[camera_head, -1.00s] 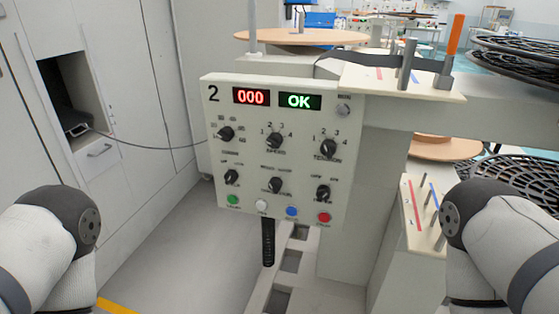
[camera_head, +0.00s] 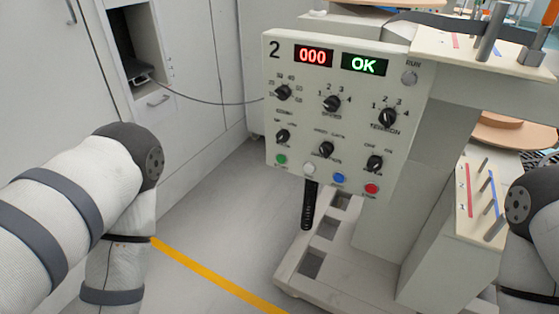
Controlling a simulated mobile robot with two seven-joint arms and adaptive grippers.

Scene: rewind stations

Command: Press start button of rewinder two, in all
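The control panel of rewinder two (camera_head: 345,110) faces me at the upper centre, marked "2". Its red display (camera_head: 313,56) reads 000 and its green display (camera_head: 364,64) reads OK. Two rows of black knobs sit below. Along the bottom edge are a green button (camera_head: 281,159), a white button (camera_head: 309,169), a blue button (camera_head: 339,178) and a red button (camera_head: 372,188). Their labels are too small to read. A round grey lamp or button (camera_head: 409,77) is at the panel's upper right. My arms show at both sides, but neither gripper is in view.
Grey cabinets (camera_head: 205,60) stand at the left, with an open niche (camera_head: 130,45) and a cable running to the panel. A guide plate with pins (camera_head: 476,195) is right of the panel. Open floor with a yellow line (camera_head: 215,277) lies left of the machine base.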

